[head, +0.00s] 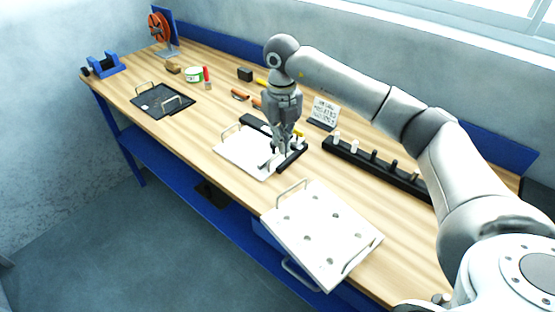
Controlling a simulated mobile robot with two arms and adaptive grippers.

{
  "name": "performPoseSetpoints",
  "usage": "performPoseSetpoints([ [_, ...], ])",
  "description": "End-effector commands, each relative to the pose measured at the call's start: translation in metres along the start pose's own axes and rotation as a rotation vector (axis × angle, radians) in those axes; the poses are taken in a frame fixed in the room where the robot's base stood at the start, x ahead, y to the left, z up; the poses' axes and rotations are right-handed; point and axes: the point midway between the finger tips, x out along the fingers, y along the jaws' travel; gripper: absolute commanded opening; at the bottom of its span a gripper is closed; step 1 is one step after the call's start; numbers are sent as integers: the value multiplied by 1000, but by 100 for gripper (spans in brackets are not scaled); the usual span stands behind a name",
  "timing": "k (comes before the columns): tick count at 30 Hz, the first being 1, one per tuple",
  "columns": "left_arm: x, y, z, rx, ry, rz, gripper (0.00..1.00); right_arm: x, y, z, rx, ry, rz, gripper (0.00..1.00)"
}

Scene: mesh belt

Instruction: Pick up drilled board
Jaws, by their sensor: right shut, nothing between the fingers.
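The drilled board (322,240) is a white plate with several dark holes and a wire handle at each of two ends. It is at the front edge of the wooden bench, and its near part reaches past that edge. My right gripper (284,150) points down behind it, apart from it, over the right side of a plain white plate (240,152) with a dark frame. Its fingers are shut and empty; whether they touch anything below is hard to tell. My left gripper is not in view.
A black rail with pegs (372,168) lies right of my gripper, near a small printed sign (324,112). A black mesh tray (150,104), a blue vise-like holder (104,64) and an orange reel (158,28) are further left. Bare wood (205,122) lies between tray and plate.

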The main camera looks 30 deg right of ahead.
Motion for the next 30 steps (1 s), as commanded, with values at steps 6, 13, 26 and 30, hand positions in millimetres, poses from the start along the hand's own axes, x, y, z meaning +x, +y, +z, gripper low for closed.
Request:
performPoseSetpoints([
  [6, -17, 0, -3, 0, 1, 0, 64, 38, 0, -2, -1, 7, 1, 0],
  [13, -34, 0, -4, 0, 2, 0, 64, 88, 1, -2, -2, 6, 3, 0],
  [26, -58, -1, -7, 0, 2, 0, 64, 90, 1, -39, -6, 0, 4, 0],
  [30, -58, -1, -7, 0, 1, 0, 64, 91, 2, -40, -6, -1, 4, 0],
])
